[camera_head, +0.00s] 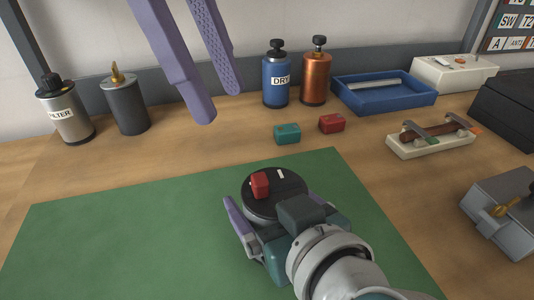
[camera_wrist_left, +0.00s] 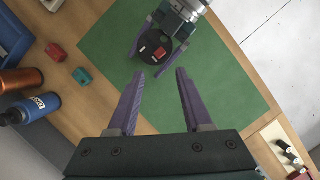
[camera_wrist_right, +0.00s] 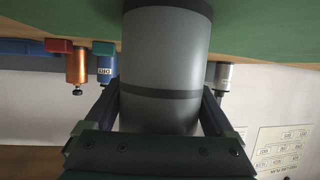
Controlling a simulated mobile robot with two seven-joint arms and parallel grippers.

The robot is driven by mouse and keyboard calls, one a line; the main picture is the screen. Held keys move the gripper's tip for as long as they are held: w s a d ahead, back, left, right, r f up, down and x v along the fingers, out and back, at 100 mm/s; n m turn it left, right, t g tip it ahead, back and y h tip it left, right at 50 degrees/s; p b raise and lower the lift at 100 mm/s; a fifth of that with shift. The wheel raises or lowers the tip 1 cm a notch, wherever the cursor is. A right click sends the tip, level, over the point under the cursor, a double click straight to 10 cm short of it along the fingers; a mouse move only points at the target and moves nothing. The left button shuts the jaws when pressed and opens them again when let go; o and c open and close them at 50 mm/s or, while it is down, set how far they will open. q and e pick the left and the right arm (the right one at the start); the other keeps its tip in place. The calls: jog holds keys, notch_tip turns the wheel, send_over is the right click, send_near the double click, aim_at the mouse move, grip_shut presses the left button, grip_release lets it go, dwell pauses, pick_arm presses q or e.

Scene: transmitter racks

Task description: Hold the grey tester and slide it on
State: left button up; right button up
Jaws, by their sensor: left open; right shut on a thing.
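The grey tester shows in the head view as a round black face (camera_head: 289,206) with a red slider block (camera_head: 260,185) and a white mark beside it. In the right wrist view its grey cylinder body (camera_wrist_right: 165,60) has a dark band. My right gripper (camera_wrist_right: 160,92) is shut around this body, over the green mat; I cannot tell whether the tester touches the mat. My left gripper (camera_head: 218,106) is open and empty, high behind the tester. In the left wrist view its spread fingers (camera_wrist_left: 160,72) point towards the black face (camera_wrist_left: 151,41) and the red slider (camera_wrist_left: 160,52).
The green mat (camera_head: 110,230) is otherwise bare. Behind it are a teal block (camera_head: 287,134), a red block (camera_head: 331,123), a blue bottle (camera_head: 276,85), a copper bottle (camera_head: 314,82) and a blue tray (camera_head: 385,103). A grey device (camera_head: 495,200) stands at the right.

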pick_arm(q)
jog(key=shift+c, duration=0.2)
jog(key=shift+f, duration=0.1)
jog(key=shift+c, duration=0.7)
jog(key=shift+s+a+f+h, duration=0.15)
jog(key=shift+a+f+h, duration=0.05)
jog(key=shift+f+h, duration=0.1)
jog(key=shift+c, duration=0.8)
jog(key=a+n+h, duration=0.1)
jog(key=s+a+f+n+h, duration=0.1)
jog(key=a+f+n+t, duration=0.1)
jog(key=shift+s+a+f+h, duration=0.15)
jog(key=shift+s+a+h, duration=0.05)
jog(key=shift+s+h, duration=0.2)
jog(key=c, duration=0.4)
jog(key=s+a+n+t, duration=0.1)
jog(key=a, duration=0.1)
jog(key=s+a+n+h, duration=0.1)
jog(key=s+a+n+t, duration=0.1)
jog(key=a, duration=0.1)
jog(key=shift+a+n+t, duration=0.3)
jog(key=shift+n, duration=0.1)
grip_shut()
jog(key=shift+s+a+r+n+t, duration=0.3)
jog(key=shift+s+a+r, duration=0.05)
jog(key=shift+s+a, duration=0.1)
